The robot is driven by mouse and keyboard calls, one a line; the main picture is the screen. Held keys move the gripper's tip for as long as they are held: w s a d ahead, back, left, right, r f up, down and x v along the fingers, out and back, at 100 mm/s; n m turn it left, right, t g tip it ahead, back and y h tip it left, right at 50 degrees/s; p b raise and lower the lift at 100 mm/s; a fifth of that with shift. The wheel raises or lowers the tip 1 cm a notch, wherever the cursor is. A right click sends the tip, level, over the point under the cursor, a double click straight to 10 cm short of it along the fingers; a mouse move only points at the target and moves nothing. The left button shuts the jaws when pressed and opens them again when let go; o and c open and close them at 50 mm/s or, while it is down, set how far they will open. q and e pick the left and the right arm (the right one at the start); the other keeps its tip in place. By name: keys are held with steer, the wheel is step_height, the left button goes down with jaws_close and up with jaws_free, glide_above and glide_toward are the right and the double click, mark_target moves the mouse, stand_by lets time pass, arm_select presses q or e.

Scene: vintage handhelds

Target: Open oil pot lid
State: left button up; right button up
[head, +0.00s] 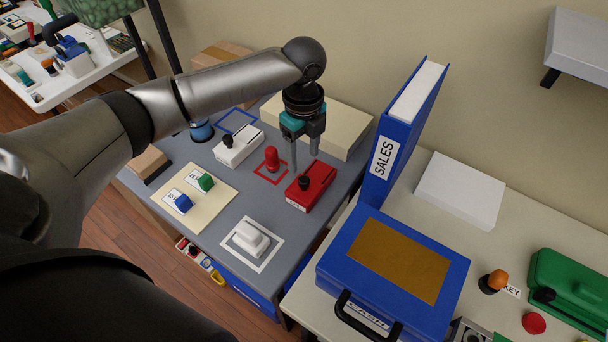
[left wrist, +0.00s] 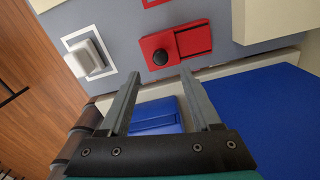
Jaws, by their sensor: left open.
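A red box (head: 318,180) with a black round knob (head: 304,183) and a small white label lies on the grey table (head: 345,185); the label is too small to read surely. I see no plainly marked oil pot. The red box also shows in the left wrist view (left wrist: 192,39), beyond my fingertips, its knob toward me. My left gripper (head: 304,161) points down above and just behind the red box. Its two fingers are apart, with nothing between them; they show in the left wrist view too (left wrist: 162,76). My right gripper is not in view.
A red-topped piece (head: 271,158), a white box with a black knob (head: 239,147) and a white block (head: 250,238) stand nearby. A tall blue SALES binder (head: 405,130) and a blue cash case (head: 345,255) stand right. A cream box (head: 330,125) lies behind.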

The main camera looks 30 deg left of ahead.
mark_target(304, 179)
arm_select(q)
step_height(304, 179, down, 7)
steer(key=shift+f+b, duration=0.15)
steer(key=shift+b, duration=0.45)
jaws_close()
stand_by(1.1)
